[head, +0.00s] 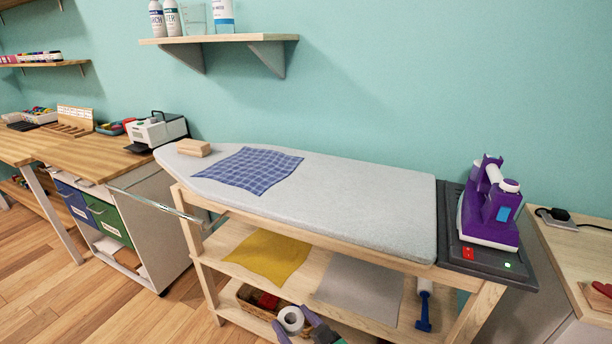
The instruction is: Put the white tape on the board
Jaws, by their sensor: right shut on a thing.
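The white tape (291,318) is a small roll low at the bottom edge of the head view, in front of the lower shelf under the board. My right gripper (296,326) is shut on it, with a purple-grey finger on each side of the roll. The rest of the gripper is cut off by the frame edge. The board (370,195) is a long, light grey padded ironing board, above and behind the tape. My left gripper is not in view.
A blue checked cloth (250,170) and a wooden block (194,147) lie at the board's left end; its middle and right are clear. A purple iron (489,212) stands on a dark rest (470,258) at the right. Below are yellow cloth (266,256), grey cloth (360,290) and a basket (243,292).

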